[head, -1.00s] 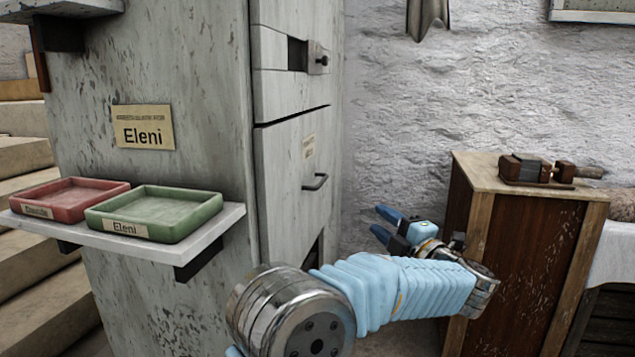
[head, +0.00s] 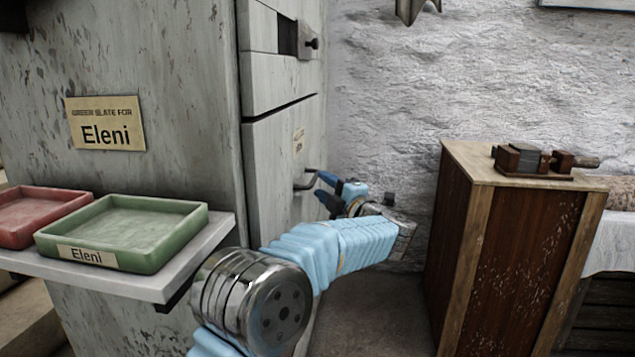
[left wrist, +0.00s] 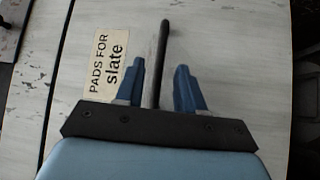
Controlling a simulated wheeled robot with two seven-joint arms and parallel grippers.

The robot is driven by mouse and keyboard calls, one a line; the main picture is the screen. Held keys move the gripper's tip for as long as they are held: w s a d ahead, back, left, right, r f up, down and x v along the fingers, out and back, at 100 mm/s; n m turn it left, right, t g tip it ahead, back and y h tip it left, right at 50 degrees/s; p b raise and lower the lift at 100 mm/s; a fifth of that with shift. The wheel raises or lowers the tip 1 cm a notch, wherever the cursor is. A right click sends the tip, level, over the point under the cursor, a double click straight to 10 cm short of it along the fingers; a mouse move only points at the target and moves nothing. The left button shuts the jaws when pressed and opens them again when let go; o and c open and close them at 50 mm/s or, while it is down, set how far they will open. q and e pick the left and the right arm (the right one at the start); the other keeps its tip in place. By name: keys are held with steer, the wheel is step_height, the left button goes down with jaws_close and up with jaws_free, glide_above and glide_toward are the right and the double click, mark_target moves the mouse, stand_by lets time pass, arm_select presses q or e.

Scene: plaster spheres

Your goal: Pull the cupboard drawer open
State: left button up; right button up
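The pale, weathered cupboard (head: 185,60) stands left of centre in the head view. Its drawer (head: 268,165) looks flush with the front and has a dark bar handle (head: 304,184). In the left wrist view the drawer front carries a "PADS FOR slate" label (left wrist: 108,62). My left gripper (head: 324,188) is at the handle in the head view. In the left wrist view its blue fingers (left wrist: 160,66) stand apart, one on each side of the handle (left wrist: 164,40), with gaps visible. My right gripper is not in view.
A shelf (head: 215,232) on the cupboard's side holds a green tray (head: 125,228) and a red tray (head: 35,212). A wooden cabinet (head: 505,260) with a small wooden device (head: 530,160) stands at right. Floor between cupboard and cabinet is clear.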

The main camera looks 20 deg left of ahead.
arm_select(q)
steer(key=x, duration=0.3)
steer(key=shift+w+a, duration=0.2)
steer(key=shift+c, duration=0.2)
jaws_close()
